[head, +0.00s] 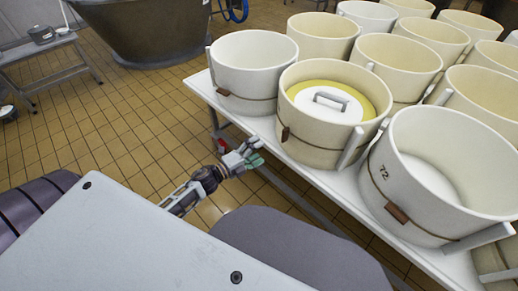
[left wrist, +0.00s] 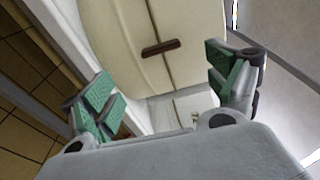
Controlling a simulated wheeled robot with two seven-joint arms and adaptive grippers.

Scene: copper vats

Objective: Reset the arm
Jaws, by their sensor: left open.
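My left gripper (head: 248,160) is at the near edge of the white table, in front of the tub that holds a lid. In the left wrist view its green-padded fingers (left wrist: 165,85) are wide apart with nothing held between them. A cream tub (left wrist: 115,35) with a band and a brown tab shows just beyond the fingers. My right gripper is not in either view.
A white table (head: 205,90) carries several cream tubs. One tub (head: 310,150) holds a yellow-rimmed white lid (head: 315,103) with a grey handle. A copper vat (head: 140,35) stands at the back left, a grey bench (head: 40,55) beside it. Tiled floor (head: 130,130) is open left of the table.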

